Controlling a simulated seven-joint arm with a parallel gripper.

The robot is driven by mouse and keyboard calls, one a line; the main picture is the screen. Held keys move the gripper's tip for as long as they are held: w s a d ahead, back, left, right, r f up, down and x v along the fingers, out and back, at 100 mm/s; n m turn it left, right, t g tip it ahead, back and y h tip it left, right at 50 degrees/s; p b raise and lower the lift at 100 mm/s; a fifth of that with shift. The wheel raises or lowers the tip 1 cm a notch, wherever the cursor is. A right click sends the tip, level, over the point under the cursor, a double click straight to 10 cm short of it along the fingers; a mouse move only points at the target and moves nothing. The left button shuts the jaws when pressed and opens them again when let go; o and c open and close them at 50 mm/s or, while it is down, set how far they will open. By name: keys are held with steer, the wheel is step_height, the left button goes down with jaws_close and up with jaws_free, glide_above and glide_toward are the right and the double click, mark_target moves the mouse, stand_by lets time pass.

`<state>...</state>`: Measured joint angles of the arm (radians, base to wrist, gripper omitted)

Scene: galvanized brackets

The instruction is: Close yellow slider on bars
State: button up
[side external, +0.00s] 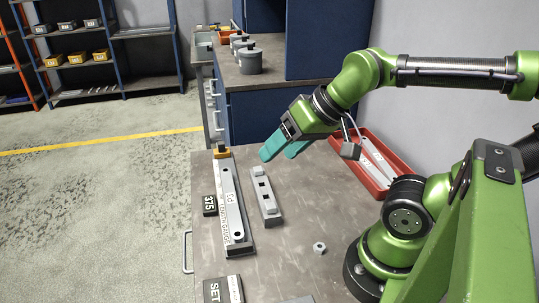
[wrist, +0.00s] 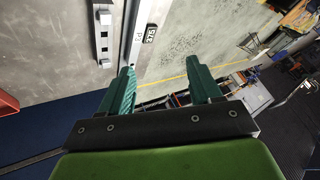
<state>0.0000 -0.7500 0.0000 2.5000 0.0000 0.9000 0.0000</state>
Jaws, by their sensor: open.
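The yellow slider (side external: 221,150) sits at the far end of a long pale gauge (side external: 233,208) marked "LENGTH GAUGE", which lies on the bench. A shorter grey bar with square holes (side external: 264,195) lies to its right, apart from it. My gripper (side external: 280,153) is open and empty, above the bench near the far end of the grey bar and right of the slider. In the wrist view its teal fingers (wrist: 164,84) are spread, with the gauge (wrist: 138,32) and grey bar (wrist: 104,32) beyond them. I cannot make out the slider there.
A black "375" tag (side external: 209,205) lies left of the gauge and a "SET" plate (side external: 223,289) at the front. A nut (side external: 319,247) lies at the right. A red tray (side external: 382,185) with metal parts is at the back right. Grey weights (side external: 249,61) stand on the bench behind.

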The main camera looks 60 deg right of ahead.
steer(key=shift+d, duration=0.1)
steer(key=shift+c, duration=1.1)
steer(key=w+d+f+m+g+y, duration=0.1)
steer(key=w+d+f+m, duration=0.3)
steer(key=w+d+m, duration=0.35)
steer(key=w+d+f+m+y, duration=0.1)
steer(key=w+d+f+m, duration=0.35)
steer(key=w+d, duration=0.5)
steer(key=w+d+f+m+g+y, duration=0.1)
steer(key=w+d+f+m, duration=0.3)
steer(key=w+d+m, duration=0.45)
steer(key=m+t+y, duration=0.1)
steer(key=m, duration=0.2)
glide_toward(221, 143)
steer(key=shift+n, duration=0.25)
steer(key=x, duration=1)
